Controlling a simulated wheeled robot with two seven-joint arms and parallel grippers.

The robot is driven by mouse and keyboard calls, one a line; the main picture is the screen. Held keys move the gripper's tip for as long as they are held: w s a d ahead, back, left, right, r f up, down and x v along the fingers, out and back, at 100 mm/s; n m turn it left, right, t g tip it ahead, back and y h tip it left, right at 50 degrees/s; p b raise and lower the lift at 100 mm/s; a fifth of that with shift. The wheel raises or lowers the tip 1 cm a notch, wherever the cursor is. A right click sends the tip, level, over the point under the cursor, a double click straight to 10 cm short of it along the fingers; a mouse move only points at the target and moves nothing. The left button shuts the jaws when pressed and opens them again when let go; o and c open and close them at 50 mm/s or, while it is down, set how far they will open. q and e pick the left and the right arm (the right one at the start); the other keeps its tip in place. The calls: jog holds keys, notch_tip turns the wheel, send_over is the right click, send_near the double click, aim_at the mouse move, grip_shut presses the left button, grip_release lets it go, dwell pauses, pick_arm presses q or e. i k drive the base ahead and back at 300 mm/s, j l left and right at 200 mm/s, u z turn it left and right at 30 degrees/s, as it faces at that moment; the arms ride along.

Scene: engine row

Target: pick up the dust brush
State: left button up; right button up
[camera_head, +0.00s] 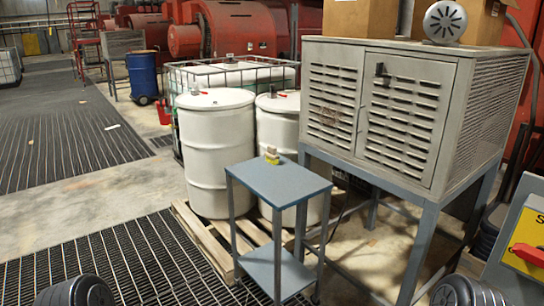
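A small object with tan and yellow-green parts (271,155), which looks like the dust brush, sits on the top of a small blue-grey two-tier stand (290,184). It lies near the back of the top, close to the white drums. It is too small in the picture to make out its bristles or handle clearly. Neither of my grippers shows. Only dark rounded parts, probably of my own arms, show at the bottom left and bottom right edges.
White drums (216,150) stand on a wooden pallet (203,238) behind the stand. A louvred metal cabinet (340,55) on legs rises to its right. A grey panel with a red handle (529,254) is at the far right. Floor grating (120,262) at left is clear.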

aim_at(272, 158)
jog(key=i+u, duration=0.1)
jog(key=u, duration=1)
jog(key=i+j, duration=0.1)
jog(key=i, duration=4)
jog(key=l+z, duration=0.1)
jog(key=z, duration=3.75)
